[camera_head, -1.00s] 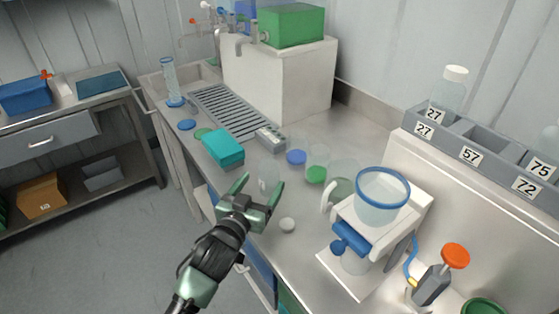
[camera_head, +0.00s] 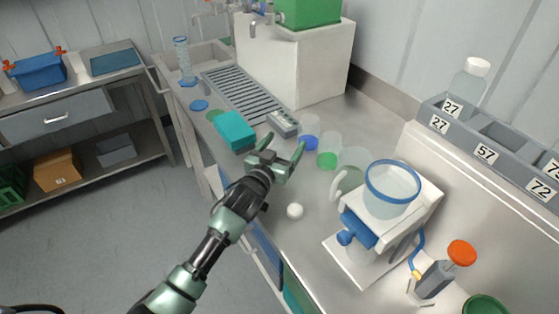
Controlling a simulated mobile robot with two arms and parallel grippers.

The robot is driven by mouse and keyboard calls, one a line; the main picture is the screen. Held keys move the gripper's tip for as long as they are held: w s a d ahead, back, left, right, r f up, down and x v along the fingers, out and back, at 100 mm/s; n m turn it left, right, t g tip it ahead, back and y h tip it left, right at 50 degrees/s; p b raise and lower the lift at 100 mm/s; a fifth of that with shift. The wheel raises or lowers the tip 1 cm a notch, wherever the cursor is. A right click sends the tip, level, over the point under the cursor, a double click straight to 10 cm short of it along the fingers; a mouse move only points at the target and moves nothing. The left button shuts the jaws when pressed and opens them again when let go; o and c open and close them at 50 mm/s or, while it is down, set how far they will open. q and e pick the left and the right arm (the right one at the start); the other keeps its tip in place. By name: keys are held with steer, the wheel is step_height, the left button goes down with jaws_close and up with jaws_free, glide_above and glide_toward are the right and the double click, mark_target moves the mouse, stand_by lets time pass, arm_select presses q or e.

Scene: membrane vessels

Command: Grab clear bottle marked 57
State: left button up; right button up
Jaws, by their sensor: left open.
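My left gripper (camera_head: 283,154) is open over the steel worktop (camera_head: 317,234), right of a teal box (camera_head: 235,131). A clear object, likely the bottle, is hard to make out at the jaws and mostly hidden by them; I read no 57 on it. A small white round piece, perhaps a cap (camera_head: 295,211), lies below the gripper in the picture. The grey rack (camera_head: 465,133) at right has an empty slot labelled 57 (camera_head: 485,153). A clear bottle marked 27 (camera_head: 468,84) stands in its slot. My right gripper is out of view.
Clear beakers, one with a green base (camera_head: 327,155), stand just right of the gripper. A blue-rimmed vessel (camera_head: 391,187) on a white stand is further right. A drain grate (camera_head: 240,95) lies behind.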

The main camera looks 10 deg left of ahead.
arm_select(q)
steer(key=c, duration=1.5)
steer(key=shift+r, duration=0.15)
